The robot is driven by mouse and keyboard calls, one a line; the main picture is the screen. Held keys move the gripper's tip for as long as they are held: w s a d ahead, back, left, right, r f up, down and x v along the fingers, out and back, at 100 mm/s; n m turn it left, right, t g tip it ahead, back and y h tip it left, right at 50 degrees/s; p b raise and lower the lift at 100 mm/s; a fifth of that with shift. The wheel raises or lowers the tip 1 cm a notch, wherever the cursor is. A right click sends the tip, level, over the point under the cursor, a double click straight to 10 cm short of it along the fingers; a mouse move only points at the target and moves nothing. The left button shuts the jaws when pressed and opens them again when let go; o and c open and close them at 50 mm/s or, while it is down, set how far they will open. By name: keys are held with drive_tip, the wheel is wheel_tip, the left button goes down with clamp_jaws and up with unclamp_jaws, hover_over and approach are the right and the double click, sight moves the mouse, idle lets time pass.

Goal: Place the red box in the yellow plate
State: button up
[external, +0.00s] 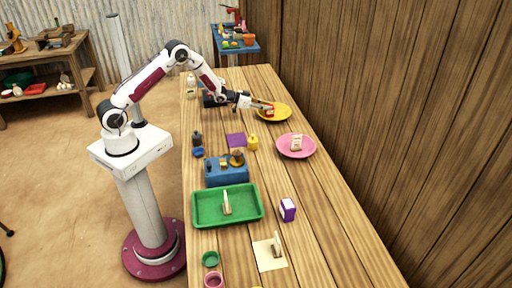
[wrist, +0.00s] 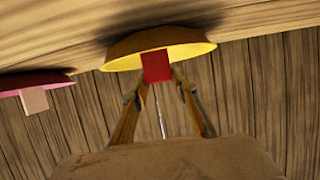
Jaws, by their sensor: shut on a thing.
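The red box (external: 269,111) is held between the fingertips of my gripper (external: 262,106), which is shut on it. In the wrist view the red box (wrist: 156,66) sits at the tips of the two fingers (wrist: 160,84), in front of the yellow plate (wrist: 120,57). In the external view the yellow plate (external: 284,111) lies near the far end of the table, and the box overlaps its left part. I cannot tell whether the box touches the plate.
A pink plate (external: 308,150) with a pale block (external: 296,142) lies nearer on the right. A green tray (external: 200,218), a blue block stand (external: 227,180), a yellow weight (external: 253,143) and a purple box (external: 288,210) stand along the table. A wooden wall (external: 400,100) borders the right edge.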

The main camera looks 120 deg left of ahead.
drive_tip(key=shift+f, duration=0.15)
drive_tip(key=o, duration=1.1)
drive_tip(key=shift+s+d+r, duration=0.1)
drive_tip(key=shift+r, duration=0.1)
drive_tip(key=shift+v, duration=5.9)
